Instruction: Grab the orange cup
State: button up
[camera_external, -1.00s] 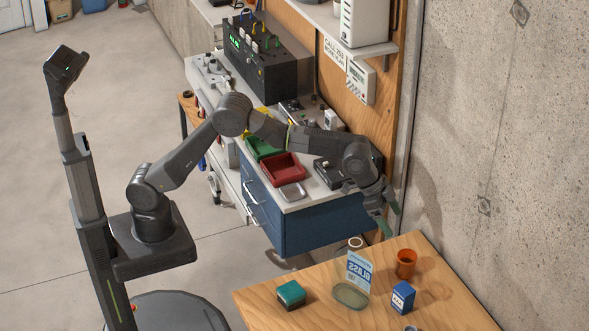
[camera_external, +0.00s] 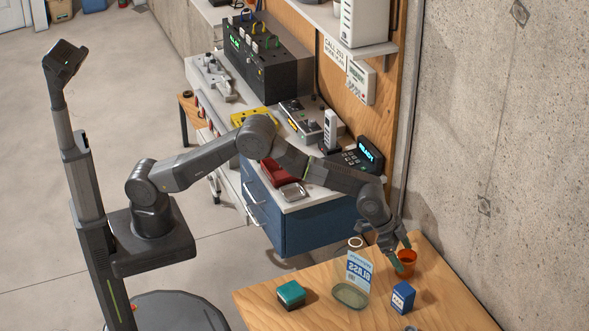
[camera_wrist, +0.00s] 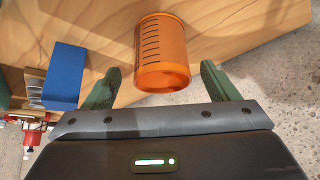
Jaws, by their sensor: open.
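The orange cup (camera_external: 407,262) stands upright near the back of the wooden table (camera_external: 262,301) in the external view. My gripper (camera_external: 401,254) is open at the cup, with its green fingertips near the cup's rim. In the wrist view the orange cup (camera_wrist: 162,52) shows dark lines on its side, and its near end lies between my two green fingers (camera_wrist: 160,88). A gap shows between the cup and each finger. My gripper partly hides the cup in the external view.
A blue box (camera_external: 403,297) stands close in front of the cup; it also shows left of my fingers in the wrist view (camera_wrist: 64,74). A card sign (camera_external: 359,272), a shallow dish (camera_external: 350,296) and a teal-topped block (camera_external: 291,294) are further left. A concrete wall (camera_external: 505,180) rises behind.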

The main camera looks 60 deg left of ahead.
aim_at(409, 264)
jog(key=shift+p+x, duration=0.95)
jog(key=shift+x, duration=1.55)
jog(key=shift+w, duration=0.1)
jog(key=c, duration=1)
jog(key=shift+c, duration=0.6)
jog(key=shift+r, duration=0.15)
